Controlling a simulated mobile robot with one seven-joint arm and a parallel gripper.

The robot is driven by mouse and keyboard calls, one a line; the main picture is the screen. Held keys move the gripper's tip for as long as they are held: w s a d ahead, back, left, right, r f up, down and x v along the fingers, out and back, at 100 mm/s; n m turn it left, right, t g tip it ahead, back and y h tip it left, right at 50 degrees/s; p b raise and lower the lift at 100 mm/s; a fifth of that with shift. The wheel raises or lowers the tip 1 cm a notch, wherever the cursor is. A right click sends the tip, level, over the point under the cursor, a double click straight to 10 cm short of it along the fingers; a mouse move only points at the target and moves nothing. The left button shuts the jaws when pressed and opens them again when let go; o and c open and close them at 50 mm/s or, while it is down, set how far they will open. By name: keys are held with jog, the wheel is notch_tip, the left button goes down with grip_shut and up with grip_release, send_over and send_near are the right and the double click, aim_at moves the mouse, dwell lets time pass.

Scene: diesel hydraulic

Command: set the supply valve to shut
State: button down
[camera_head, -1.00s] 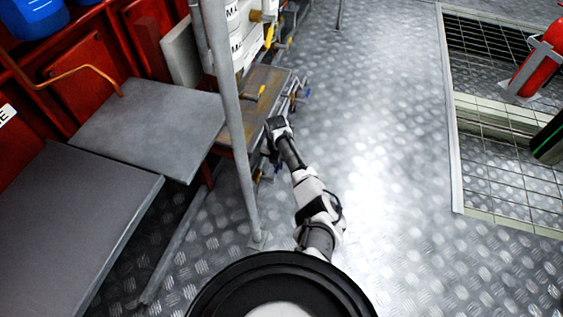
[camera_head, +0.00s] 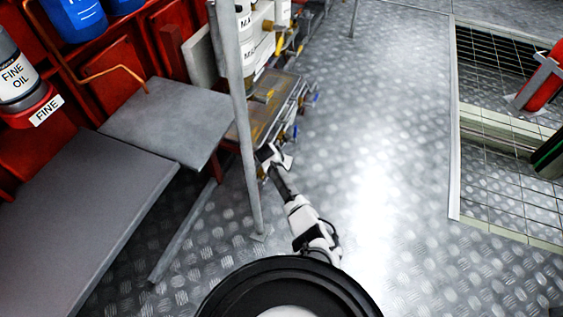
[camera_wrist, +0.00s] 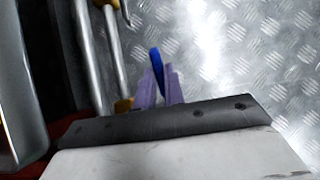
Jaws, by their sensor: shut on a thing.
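In the wrist view, a blue lever handle (camera_wrist: 155,62) rises between the two purple fingers of my gripper (camera_wrist: 160,86). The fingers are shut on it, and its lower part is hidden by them. No label shows on it, so I cannot read which valve it belongs to. Grey pipes (camera_wrist: 110,55) run just left of the handle, with a brass-coloured fitting (camera_wrist: 123,105) close beside the left finger. In the head view, my gripper (camera_head: 272,154) is low at the right edge of the pipework, and small blue handles (camera_head: 313,98) show along that edge.
A grey upright post (camera_head: 243,130) stands left of my arm. Grey benches (camera_head: 85,205) and red panels fill the left side. An oil container (camera_head: 15,75) stands at far left. Open tread-plate floor (camera_head: 390,150) lies to the right, with a floor grating (camera_head: 500,190) beyond.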

jog(key=shift+s+a+r+t+p, duration=0.1)
jog(key=shift+s+r+t+p, duration=0.1)
jog(key=shift+t+p, duration=0.3)
jog(key=c, duration=1.5)
grip_release()
notch_tip(320, 180, up, 20)
jog(key=p, duration=0.6)
